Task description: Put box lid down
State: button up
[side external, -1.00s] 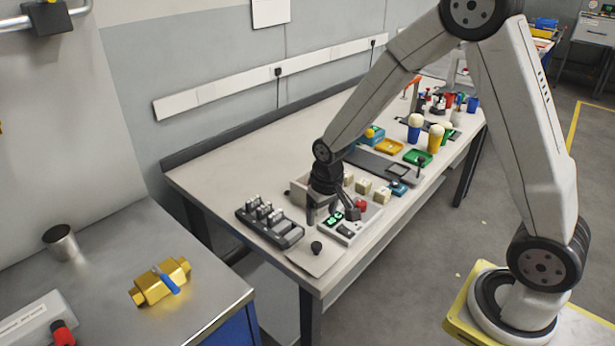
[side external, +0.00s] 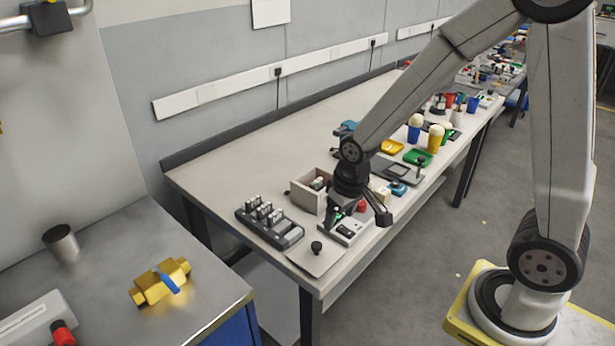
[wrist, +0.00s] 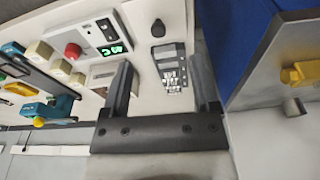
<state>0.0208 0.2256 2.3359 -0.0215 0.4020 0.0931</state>
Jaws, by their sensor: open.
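The box lid (side external: 312,262) is a flat pale plate with a black knob (side external: 317,247). It lies on the near end of the bench, apart from the box, and the knob also shows in the wrist view (wrist: 158,28). The open wooden box (side external: 306,197) stands behind, with small items inside; my arm partly covers its right side. My gripper (side external: 359,216) is open and empty above the bench, right of the box and behind the lid. In the wrist view, my gripper (wrist: 163,75) has its fingers spread wide with nothing gripped.
A device with a green display (side external: 346,231) and a red button (side external: 361,206) sit under my gripper. Green tray (side external: 418,157) and cups stand farther along. The bench's back left is clear.

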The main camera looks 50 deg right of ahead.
jog(key=s+r+n, duration=0.1)
jog(key=s, duration=0.5)
jog(key=shift+a+r+t, duration=0.3)
jog(key=shift+a, duration=0.15)
